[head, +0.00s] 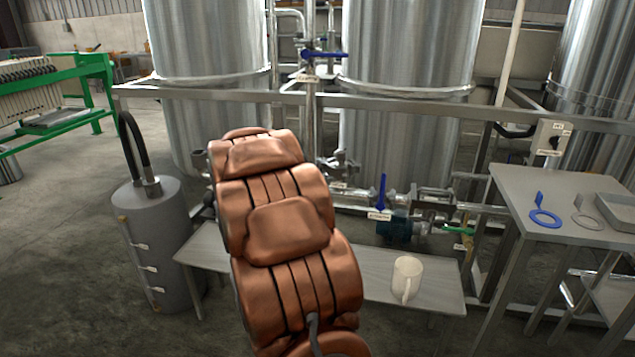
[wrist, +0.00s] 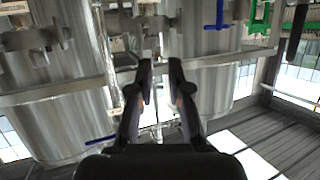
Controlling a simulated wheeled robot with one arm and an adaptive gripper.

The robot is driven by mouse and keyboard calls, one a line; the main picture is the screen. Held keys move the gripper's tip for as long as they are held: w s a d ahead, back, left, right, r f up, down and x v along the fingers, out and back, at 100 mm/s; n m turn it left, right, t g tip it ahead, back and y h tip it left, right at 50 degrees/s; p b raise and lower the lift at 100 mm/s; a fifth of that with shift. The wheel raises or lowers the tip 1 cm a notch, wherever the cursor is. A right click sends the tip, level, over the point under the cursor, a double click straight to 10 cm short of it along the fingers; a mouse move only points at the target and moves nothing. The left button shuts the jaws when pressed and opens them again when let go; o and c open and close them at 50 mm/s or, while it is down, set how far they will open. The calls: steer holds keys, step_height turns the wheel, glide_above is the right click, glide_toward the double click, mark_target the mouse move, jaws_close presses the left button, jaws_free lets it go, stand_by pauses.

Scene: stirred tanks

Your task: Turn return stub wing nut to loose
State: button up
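My gripper (wrist: 160,62) shows in the wrist view as two dark fingers with a gap between their tips and nothing visibly held. In the head view it is hidden behind my copper-coloured arm. A steel pipe fitting (wrist: 153,22) shows just beyond the fingertips in the wrist view, apart from them as far as I can tell. In the head view, clamped fittings (head: 343,164) show just right of the arm's far end. I cannot tell which part is the return stub wing nut, nor its setting; it is too small or hidden.
Steel tanks (head: 408,60) stand behind a frame rail (head: 420,104). A blue valve handle (head: 382,190) stands upright on the low piping. A grey cylinder (head: 160,245) is left; a side table (head: 510,195) is right.

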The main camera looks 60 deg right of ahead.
mark_target(318, 165)
steer(key=s+d+f+m+g+h+b, duration=0.2)
steer(key=s+d+h, duration=0.15)
steer(key=d, duration=0.45)
steer(key=s+d+f+m+g+h+b, duration=0.1)
steer(key=s+d+f+m+h+b, duration=0.2)
steer(key=d, duration=0.5)
steer(key=shift+n, duration=0.6)
steer(key=shift+s+d+r+x, duration=0.1)
steer(key=shift+s+r+x, duration=0.1)
steer(key=shift+x, duration=0.95)
steer(key=shift+s+d+r+x, duration=0.1)
steer(key=shift+s+x, duration=0.1)
steer(key=shift+x, duration=1)
steer(key=shift+s+r+x, duration=0.15)
steer(key=shift+s+x, duration=0.05)
steer(key=shift+x, duration=0.95)
jaws_close()
